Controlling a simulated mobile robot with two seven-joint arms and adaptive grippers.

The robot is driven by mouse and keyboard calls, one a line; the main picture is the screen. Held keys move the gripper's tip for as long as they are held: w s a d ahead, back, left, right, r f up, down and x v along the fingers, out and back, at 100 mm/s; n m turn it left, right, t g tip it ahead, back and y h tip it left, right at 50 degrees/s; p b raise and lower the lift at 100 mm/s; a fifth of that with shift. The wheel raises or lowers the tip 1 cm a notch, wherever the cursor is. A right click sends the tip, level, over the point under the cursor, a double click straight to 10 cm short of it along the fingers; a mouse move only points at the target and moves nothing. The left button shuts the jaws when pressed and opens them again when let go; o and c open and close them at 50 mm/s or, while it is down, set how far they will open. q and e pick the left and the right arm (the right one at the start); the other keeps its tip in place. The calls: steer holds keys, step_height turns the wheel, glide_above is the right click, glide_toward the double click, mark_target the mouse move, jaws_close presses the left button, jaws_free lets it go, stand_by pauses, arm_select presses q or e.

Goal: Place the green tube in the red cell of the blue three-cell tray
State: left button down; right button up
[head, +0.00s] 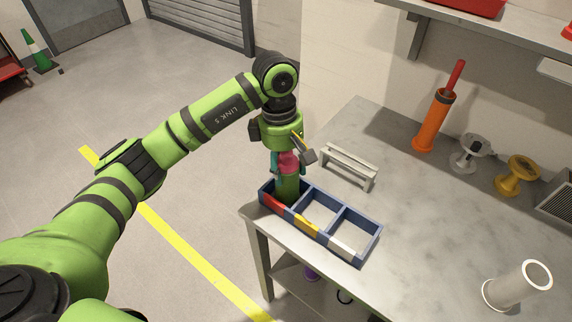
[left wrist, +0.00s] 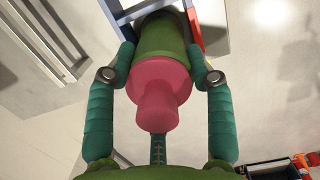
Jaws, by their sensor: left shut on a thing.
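The blue three-cell tray (head: 325,238) lies at the table's front left edge, with red, yellow and white marks along its near wall. The red cell (head: 274,203) is at its left end. My left gripper (head: 287,162) points down above that cell. It is shut on the green tube (head: 288,187), which has a pink stepped top. The tube stands roughly upright with its lower end at or inside the red cell; the near wall hides its base. In the left wrist view both fingers flank the tube (left wrist: 163,42) below its pink top. The yellow and white cells look empty.
A grey rack (head: 348,167) stands just behind the tray. An orange cylinder (head: 433,120) with a red rod, a grey spool (head: 468,153) and a yellow spool (head: 516,175) stand toward the wall. A white cylinder (head: 517,286) is at the lower right. The middle tabletop is clear.

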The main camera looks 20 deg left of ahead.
arm_select(q)
steer(key=shift+c, duration=2.3)
jaws_free()
arm_select(e)
steer(key=shift+a, duration=0.4)
arm_select(q)
steer(key=shift+r+p, duration=0.2)
steer(key=shift+p, duration=0.15)
steer(key=shift+w+a+r+b, duration=0.1)
steer(key=shift+r+b, duration=0.2)
steer(key=shift+b, duration=0.05)
steer(key=r, duration=0.3)
steer(key=r+b, duration=0.1)
steer(key=r, duration=0.2)
steer(key=a+r+b, duration=0.1)
steer(key=r, duration=0.2)
steer(key=shift+w+r, duration=0.25)
steer(key=shift+r, duration=0.05)
steer(key=shift+a+r, duration=0.15)
steer(key=shift+r, duration=0.6)
arm_select(e)
steer(key=shift+d+f, duration=0.25)
steer(key=shift+f, duration=0.3)
steer(key=shift+d+f, duration=0.2)
steer(key=shift+f, duration=0.3)
steer(key=shift+s, duration=0.15)
